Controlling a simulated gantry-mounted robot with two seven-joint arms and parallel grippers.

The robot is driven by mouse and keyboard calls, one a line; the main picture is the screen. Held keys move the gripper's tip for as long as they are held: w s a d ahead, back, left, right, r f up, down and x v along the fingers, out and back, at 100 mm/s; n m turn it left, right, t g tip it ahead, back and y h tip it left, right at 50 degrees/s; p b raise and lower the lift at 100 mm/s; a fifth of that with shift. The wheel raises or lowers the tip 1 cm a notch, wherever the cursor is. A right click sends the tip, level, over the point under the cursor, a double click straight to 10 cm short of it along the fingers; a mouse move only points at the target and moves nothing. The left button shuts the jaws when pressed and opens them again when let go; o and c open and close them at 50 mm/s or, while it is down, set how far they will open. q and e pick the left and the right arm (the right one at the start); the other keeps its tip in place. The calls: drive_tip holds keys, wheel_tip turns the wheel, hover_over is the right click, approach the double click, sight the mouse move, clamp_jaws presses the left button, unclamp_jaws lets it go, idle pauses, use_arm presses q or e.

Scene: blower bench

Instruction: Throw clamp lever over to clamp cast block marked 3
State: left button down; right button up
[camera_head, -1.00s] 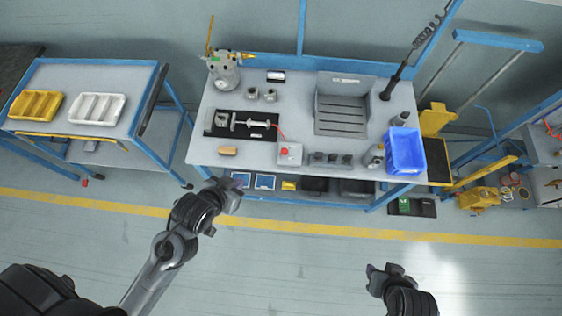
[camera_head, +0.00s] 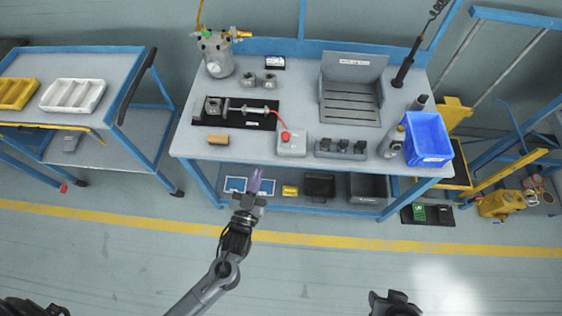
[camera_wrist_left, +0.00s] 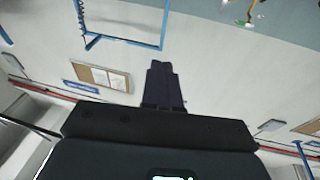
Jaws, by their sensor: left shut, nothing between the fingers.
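A black base plate (camera_head: 235,121) on the bench carries a grey block (camera_head: 212,106) at its left end. A metal clamp shaft (camera_head: 250,110) with round flanges lies to the block's right. A thin red part (camera_head: 280,119) at the shaft's right end may be the lever; it is too small to tell. Two more grey blocks (camera_head: 249,79) stand behind the plate. No number is readable. My left gripper (camera_head: 255,180) is shut and empty, in front of the bench's front edge; its dark fingers fill the middle of the left wrist view (camera_wrist_left: 162,85). My right gripper (camera_head: 388,300) shows partly at the bottom.
A box with a red button (camera_head: 291,144), a dark holder (camera_head: 340,151) and a blue bin (camera_head: 428,138) stand on the bench. A tan block (camera_head: 218,139) lies near its front edge. A pressure pot (camera_head: 217,55) stands behind. A side table with trays is at left.

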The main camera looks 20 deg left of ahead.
sight(286, 137)
use_arm(q)
wheel_tip(286, 137, down, 11)
drive_tip(key=w+d+b, duration=0.2)
drive_tip(key=b, duration=0.8)
drive_tip(key=shift+w+d+t, duration=0.25)
drive_tip(key=shift+w+t, duration=0.05)
drive_tip(key=shift+w, duration=0.1)
use_arm(e)
wheel_tip(286, 137, down, 12)
drive_tip(key=shift+s+f, duration=0.2)
drive_tip(key=shift+s, duration=0.05)
use_arm(q)
drive_tip(key=b+x, duration=0.1)
drive_tip(key=x, duration=1.3)
drive_tip(key=shift+b, duration=0.3)
use_arm(e)
drive_tip(key=shift+f, duration=0.65)
use_arm(q)
drive_tip(key=shift+r, duration=0.1)
